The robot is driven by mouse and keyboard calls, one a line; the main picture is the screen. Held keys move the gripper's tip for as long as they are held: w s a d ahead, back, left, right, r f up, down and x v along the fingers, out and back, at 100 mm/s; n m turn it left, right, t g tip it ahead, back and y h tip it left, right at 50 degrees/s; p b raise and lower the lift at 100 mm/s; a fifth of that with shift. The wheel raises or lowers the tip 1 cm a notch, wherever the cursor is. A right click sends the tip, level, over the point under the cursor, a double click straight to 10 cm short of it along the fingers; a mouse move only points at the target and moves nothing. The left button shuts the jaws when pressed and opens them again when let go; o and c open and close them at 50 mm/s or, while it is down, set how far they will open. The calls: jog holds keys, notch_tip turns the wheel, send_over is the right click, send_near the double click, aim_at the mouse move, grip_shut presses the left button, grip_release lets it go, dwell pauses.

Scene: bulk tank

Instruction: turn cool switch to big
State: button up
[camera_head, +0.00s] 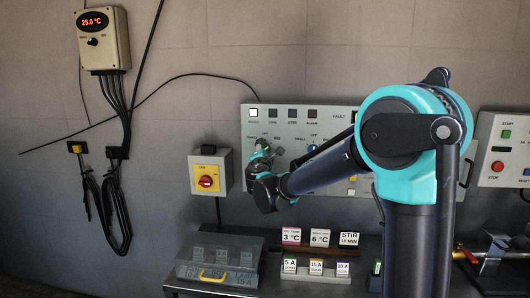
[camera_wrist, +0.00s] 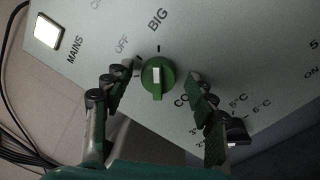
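The cool switch (camera_wrist: 158,77) is a round green knob with a raised grip bar and a white pointer stripe, on the grey panel (camera_wrist: 215,45) in the wrist view. The stripe points up in the picture, toward a black tick near the BIG label (camera_wrist: 158,19). The OFF label (camera_wrist: 122,44) lies to the upper left. My gripper (camera_wrist: 167,73) is open, one finger on each side of the knob. The left fingertip is close to its rim; contact is unclear. The right fingertip is apart from it. In the head view my gripper (camera_head: 264,151) is at the panel's left part.
A black knob (camera_wrist: 237,131) with °C marks is near my right finger. A lit MAINS lamp (camera_wrist: 46,33) is at upper left. In the head view, a yellow box with a red switch (camera_head: 206,182) is left of the panel, and label blocks (camera_head: 320,238) stand below.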

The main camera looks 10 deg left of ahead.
jog(key=s, duration=1.2)
jog(key=shift+f, duration=0.35)
jog(key=shift+d, duration=0.1)
jog(key=s+d+f+m+g+h, duration=0.35)
jog(key=d+f+m, duration=0.35)
jog(key=d, duration=0.6)
jog(key=s+d+f+m+g+h, duration=0.2)
jog(key=s+d+f+m+g, duration=0.3)
jog(key=d+f, duration=0.6)
jog(key=s+d+f+m+g+y, duration=0.2)
jog(key=s+f+m+g, duration=0.1)
jog(key=s+f+m, duration=0.2)
jog(key=s+d+f+m+g+y, duration=0.2)
jog(key=s+f+m, duration=0.4)
jog(key=s+f, duration=0.3)
jog(key=s+g+y, duration=0.1)
jog(key=s, duration=0.2)
jog(key=shift+s+d+f, duration=0.25)
jog(key=shift+f, duration=0.15)
